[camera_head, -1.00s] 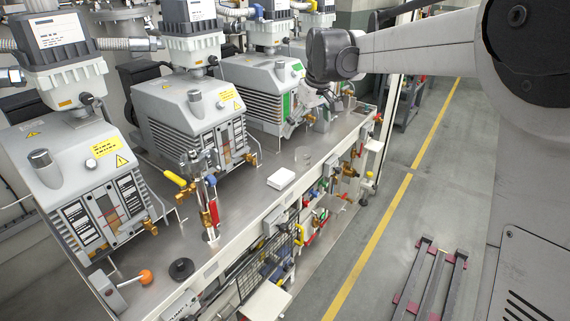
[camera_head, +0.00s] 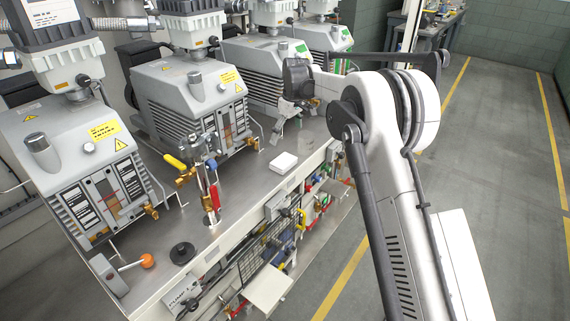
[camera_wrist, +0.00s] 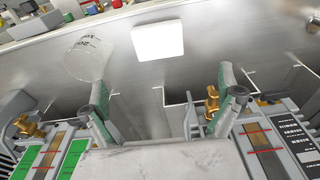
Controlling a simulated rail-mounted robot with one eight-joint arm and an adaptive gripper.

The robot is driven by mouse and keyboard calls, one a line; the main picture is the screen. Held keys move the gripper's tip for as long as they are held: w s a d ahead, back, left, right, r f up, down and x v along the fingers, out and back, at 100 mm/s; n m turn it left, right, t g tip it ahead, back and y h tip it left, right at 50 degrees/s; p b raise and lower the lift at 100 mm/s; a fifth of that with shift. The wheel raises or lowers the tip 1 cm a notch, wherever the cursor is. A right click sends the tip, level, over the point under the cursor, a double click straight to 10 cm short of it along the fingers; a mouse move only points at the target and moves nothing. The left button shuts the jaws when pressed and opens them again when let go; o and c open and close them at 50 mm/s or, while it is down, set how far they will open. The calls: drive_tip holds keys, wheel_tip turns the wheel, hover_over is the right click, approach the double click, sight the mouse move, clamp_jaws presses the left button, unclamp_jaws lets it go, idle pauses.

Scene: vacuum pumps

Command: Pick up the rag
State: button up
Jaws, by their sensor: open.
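The rag, which appears to be the flat white square (camera_head: 284,163), lies on the metal bench top near its front edge. It also shows in the wrist view (camera_wrist: 158,41), at top centre, beyond my fingertips. My gripper (camera_head: 288,124) is above the bench, farther along it than the white square. In the wrist view my gripper (camera_wrist: 166,92) has its two green-lined fingers spread apart, with nothing between them but bare metal. The fingers do not touch the white square.
A clear beaker (camera_wrist: 88,58) stands beside the square. Grey vacuum pumps (camera_head: 190,100) line the back of the bench. A pipe fitting with a red handle (camera_head: 214,196) stands nearer, and a black round knob (camera_head: 182,253) sits in front. Valves hang below the bench edge.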

hover_over(283, 160)
drive_tip(key=f, duration=0.4)
drive_tip(key=f+b, duration=0.1)
drive_tip(key=f, duration=0.3)
drive_tip(key=shift+s+d+f, duration=0.1)
drive_tip(key=shift+s+d, duration=0.05)
drive_tip(key=shift+d, duration=0.05)
drive_tip(key=shift+w+a+f+b, duration=0.1)
drive_tip(key=shift+f+b, duration=0.1)
drive_tip(key=shift+f, duration=1.1)
drive_tip(key=shift+w+a+f+b, duration=0.1)
drive_tip(key=shift+f+b, duration=0.1)
drive_tip(key=shift+f, duration=1.1)
drive_tip(key=c, duration=1.1)
